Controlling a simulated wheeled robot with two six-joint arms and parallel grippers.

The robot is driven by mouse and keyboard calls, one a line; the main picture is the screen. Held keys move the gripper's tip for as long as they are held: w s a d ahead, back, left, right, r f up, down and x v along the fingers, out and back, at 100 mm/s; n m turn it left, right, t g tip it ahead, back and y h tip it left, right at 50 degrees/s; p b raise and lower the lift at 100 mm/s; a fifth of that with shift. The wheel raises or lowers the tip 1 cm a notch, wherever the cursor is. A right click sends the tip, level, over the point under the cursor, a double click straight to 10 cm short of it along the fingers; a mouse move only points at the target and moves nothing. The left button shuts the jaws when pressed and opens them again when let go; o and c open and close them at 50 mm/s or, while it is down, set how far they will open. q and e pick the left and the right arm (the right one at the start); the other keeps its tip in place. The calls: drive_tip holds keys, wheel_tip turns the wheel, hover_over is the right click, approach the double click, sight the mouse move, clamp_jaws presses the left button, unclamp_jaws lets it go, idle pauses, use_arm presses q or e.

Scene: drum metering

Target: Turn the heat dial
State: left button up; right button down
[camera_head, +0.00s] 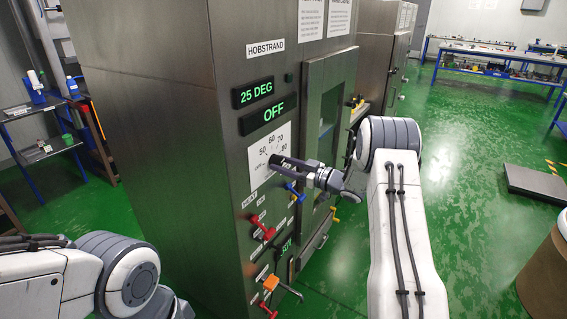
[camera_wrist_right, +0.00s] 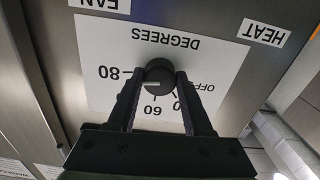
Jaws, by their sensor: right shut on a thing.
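The heat dial (camera_wrist_right: 158,76) is a round black knob on a white scale plate (camera_head: 262,172) marked DEGREES. In the right wrist view the plate is upside down, with 80 left of the dial, 60 below and OFF at right. A short pale line shows on the knob. My right gripper (camera_wrist_right: 161,80) has one finger on each side of the dial and is shut on it. In the head view the right gripper (camera_head: 280,163) reaches the plate and covers the dial. My left arm shows at the lower left, its gripper out of view.
The green displays read 25 DEG (camera_head: 253,92) and OFF (camera_head: 267,114). Below the plate are a red handle (camera_head: 262,227), a blue handle (camera_head: 295,192) and an orange handle (camera_head: 283,286). A closed cabinet door (camera_head: 328,100) is at right. Green floor lies open beyond.

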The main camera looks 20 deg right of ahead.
idle(0.3)
drive_tip(key=shift+c, duration=1.5)
unclamp_jaws()
drive_tip(key=shift+s+d, duration=0.1)
drive_tip(key=b+v, duration=0.1)
drive_tip(key=v, duration=0.9)
drive_tip(key=shift+b, duration=0.4)
